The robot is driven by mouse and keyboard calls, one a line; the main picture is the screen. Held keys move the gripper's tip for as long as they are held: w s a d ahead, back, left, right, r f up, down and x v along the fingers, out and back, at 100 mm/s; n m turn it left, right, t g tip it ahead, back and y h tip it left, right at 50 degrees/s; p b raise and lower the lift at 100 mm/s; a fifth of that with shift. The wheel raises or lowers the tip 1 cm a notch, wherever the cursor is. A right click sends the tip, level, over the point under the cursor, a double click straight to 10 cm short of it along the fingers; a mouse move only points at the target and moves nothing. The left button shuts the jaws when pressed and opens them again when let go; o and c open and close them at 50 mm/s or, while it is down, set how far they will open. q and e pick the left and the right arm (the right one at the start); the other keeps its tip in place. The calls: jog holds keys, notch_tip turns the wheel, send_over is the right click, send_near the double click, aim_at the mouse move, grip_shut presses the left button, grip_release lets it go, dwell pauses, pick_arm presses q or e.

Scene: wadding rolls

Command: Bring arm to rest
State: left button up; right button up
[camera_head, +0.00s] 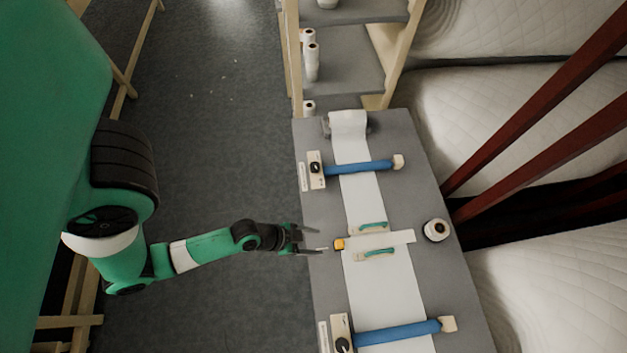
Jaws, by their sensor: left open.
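My left arm comes in from the left, stretched over the floor toward the grey table (310,210). My left gripper (314,241) is open and empty at the table's left edge. Its fingers are spread one above the other in the picture. A yellow-orange piece (339,244) at the end of a pale flat bar (385,240) lies just right of the fingertips, apart from them as far as I can tell. My right gripper does not show.
White sheet (362,200) runs along the table from a roll (348,122). Two blue rollers (358,167) (398,332) cross it. Green handles (374,227) flank the bar. A small roll (436,230) stands at right. A shelf (343,72) stands behind. Floor (215,150) is clear.

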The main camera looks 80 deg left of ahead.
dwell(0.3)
pick_arm(q)
jog(key=w+r+m+t+p, duration=0.25)
jog(key=w+r+t, duration=0.35)
jog(key=w+r, duration=1.4)
jog(key=w+d+r+m+t+h+p, duration=0.15)
jog(key=w+r, duration=0.25)
jog(key=r, duration=0.6)
jog(key=w+r+t, duration=0.3)
jog(key=w+r, duration=0.1)
jog(key=r, duration=0.6)
jog(key=s+d+r+m+t+h, duration=0.1)
jog(key=d+r+t+h, duration=0.2)
jog(key=r, duration=2)
jog(key=s+r+n+t+y, duration=0.1)
jog(key=s+r+n+t, duration=0.1)
jog(key=s+r, duration=0.3)
jog(key=s+r+n+t+y+p, duration=0.1)
jog(key=s+r+n+t, duration=0.1)
jog(key=r, duration=0.9)
jog(key=s+t, duration=0.1)
jog(key=s, duration=0.1)
jog(key=shift+s+r, duration=0.25)
jog(key=shift+s, duration=0.1)
